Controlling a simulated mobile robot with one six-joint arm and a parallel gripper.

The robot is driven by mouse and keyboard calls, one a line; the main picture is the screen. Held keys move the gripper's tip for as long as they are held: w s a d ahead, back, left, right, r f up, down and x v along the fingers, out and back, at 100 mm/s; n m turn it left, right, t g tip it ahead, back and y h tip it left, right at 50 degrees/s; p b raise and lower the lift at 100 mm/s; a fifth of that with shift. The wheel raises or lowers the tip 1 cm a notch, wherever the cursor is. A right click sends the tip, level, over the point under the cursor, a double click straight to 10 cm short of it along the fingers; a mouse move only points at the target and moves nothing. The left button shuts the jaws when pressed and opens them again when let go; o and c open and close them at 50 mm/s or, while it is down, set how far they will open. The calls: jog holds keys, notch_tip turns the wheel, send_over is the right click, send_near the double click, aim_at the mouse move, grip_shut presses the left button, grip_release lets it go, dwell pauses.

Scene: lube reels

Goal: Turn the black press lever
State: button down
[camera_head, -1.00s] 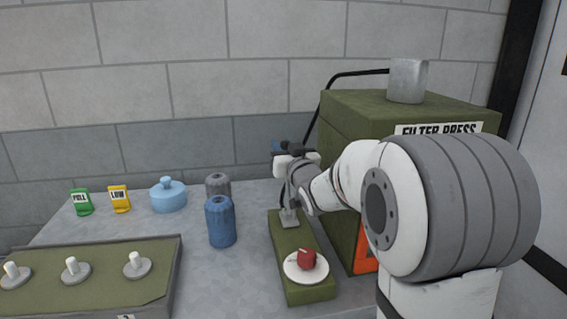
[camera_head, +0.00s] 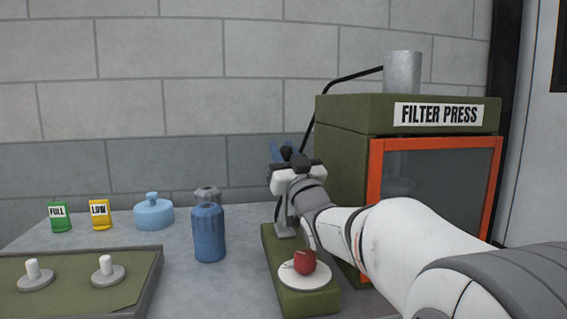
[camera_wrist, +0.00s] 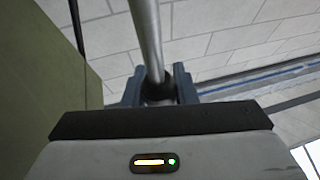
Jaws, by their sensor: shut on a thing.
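My gripper (camera_head: 287,152) is beside the filter press, above the back end of a narrow green base. In the wrist view its two blue fingers (camera_wrist: 158,82) are closed around the black end of the press lever (camera_wrist: 158,93). A grey metal rod (camera_wrist: 147,35) runs up from that black part. A red lump (camera_head: 304,262) sits on a white disc at the base's front.
The green filter press (camera_head: 345,150) with an orange-framed window stands close on the right. A blue bottle (camera_head: 209,232) stands left of the base, with a grey one behind it. A light blue pot (camera_head: 153,213), yellow LOW tag (camera_head: 100,212) and green FULL tag (camera_head: 61,216) stand further left.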

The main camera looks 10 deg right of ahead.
jog(key=shift+s, duration=0.1)
dwell(0.3)
jog(key=c, duration=1.2)
grip_release()
jog(key=shift+o, duration=0.2)
jog(key=shift+r, duration=0.1)
notch_tip(320, 180, up, 10)
jog(key=p, duration=0.2)
jog(key=shift+p, duration=0.3)
